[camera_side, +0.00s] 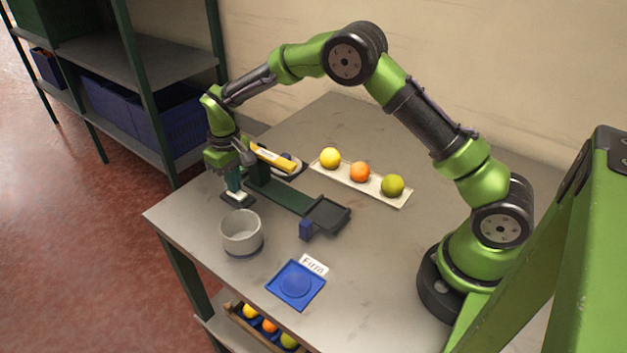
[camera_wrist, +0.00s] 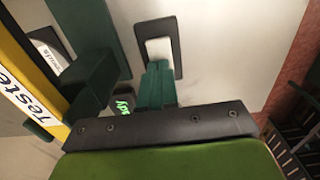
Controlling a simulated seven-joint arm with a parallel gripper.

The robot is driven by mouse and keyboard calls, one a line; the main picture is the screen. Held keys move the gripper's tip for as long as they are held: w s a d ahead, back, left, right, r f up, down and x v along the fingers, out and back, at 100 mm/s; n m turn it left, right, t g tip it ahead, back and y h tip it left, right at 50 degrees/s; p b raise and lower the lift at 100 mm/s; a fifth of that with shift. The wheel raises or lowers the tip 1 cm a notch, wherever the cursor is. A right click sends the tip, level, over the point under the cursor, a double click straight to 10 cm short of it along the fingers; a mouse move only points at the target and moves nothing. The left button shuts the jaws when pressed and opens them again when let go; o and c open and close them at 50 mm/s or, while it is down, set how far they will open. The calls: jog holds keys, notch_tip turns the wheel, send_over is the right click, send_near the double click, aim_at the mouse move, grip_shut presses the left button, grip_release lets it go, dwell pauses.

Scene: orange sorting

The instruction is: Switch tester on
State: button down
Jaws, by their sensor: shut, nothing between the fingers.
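The tester (camera_side: 275,158) has a yellow bar on a dark green frame; in the wrist view its bar (camera_wrist: 28,92) reads "Teste", cut off by the edge. A white switch (camera_side: 237,197) in a dark surround lies on the table at the tester's left end. It also shows in the wrist view (camera_wrist: 160,48). My gripper (camera_side: 234,187) is shut and empty, pointing down at the switch. In the wrist view its green fingertips (camera_wrist: 157,70) overlap the lower end of the white rocker; I cannot tell whether they touch. A small dark display (camera_wrist: 123,106) shows lit green letters.
A grey cup (camera_side: 242,235) stands in front of the switch. A blue dish (camera_side: 296,285) with a "Firm" label is at the front. A dark tray (camera_side: 327,214) ends the tester's arm. A white tray (camera_side: 325,175) holds 3 fruits at the back. Blue bins fill shelves at left.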

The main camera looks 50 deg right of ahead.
jog(key=shift+s, duration=0.55)
jog(key=shift+r, duration=0.1)
notch_tip(320, 180, up, 14)
dwell(0.3)
